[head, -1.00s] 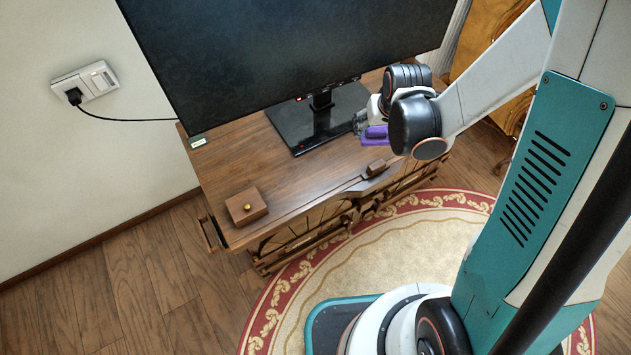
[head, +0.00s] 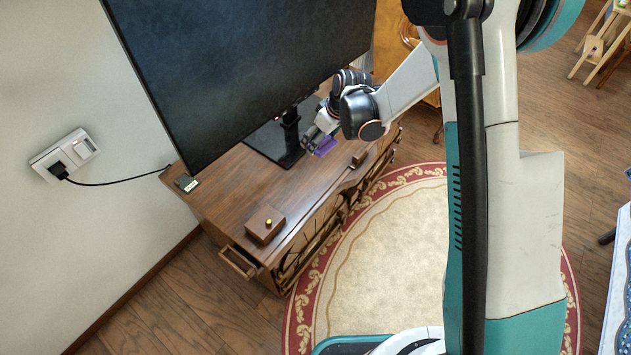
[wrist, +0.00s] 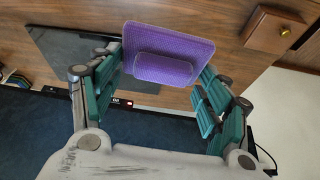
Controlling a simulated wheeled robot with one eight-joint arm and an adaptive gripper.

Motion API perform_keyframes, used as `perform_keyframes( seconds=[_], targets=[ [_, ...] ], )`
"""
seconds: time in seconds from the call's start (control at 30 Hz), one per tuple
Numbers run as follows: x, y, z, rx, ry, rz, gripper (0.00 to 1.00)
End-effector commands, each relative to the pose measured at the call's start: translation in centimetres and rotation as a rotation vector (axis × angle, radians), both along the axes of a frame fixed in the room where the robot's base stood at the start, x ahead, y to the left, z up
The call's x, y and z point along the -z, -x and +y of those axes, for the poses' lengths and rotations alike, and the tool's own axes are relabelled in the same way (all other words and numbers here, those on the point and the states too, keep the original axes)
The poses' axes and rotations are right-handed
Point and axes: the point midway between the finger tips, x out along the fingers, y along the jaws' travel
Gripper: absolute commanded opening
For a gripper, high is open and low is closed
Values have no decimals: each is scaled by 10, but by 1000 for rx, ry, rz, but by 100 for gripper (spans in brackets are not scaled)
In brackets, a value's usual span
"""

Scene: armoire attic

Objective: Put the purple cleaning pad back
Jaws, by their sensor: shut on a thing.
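The purple cleaning pad (head: 325,147) is small and partly hidden by my gripper in the head view. In the wrist view the pad (wrist: 196,45) is a flat square with a raised block on its near face. My gripper (head: 318,138) is shut on the pad, with a green-padded finger at each side of it in the wrist view. The gripper is over the wooden cabinet (head: 222,187), beside the monitor's stand. I cannot tell whether the pad touches the cabinet top.
A large monitor (head: 235,70) stands on the cabinet, its black base (head: 265,141) near my gripper. A small brass-knobbed wooden box (head: 265,225) and a small wooden block (head: 360,156) are along the front edge. A round rug (head: 385,255) lies in front.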

Motion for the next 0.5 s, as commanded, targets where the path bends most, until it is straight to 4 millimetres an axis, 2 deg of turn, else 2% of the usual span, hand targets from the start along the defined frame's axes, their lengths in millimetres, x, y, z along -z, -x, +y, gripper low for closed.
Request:
perform_keyframes(
  seconds=[0.03, 0.17, 0.27, 0.5],
  targets=[
    [0, -4, 11, -39, -1, -2, 43],
    [9, -9, 22, -89, -5, -7, 43],
    [29, -9, 23, -93, -5, -7, 43],
    [89, -9, 22, -91, -5, -7, 43]
  ],
)
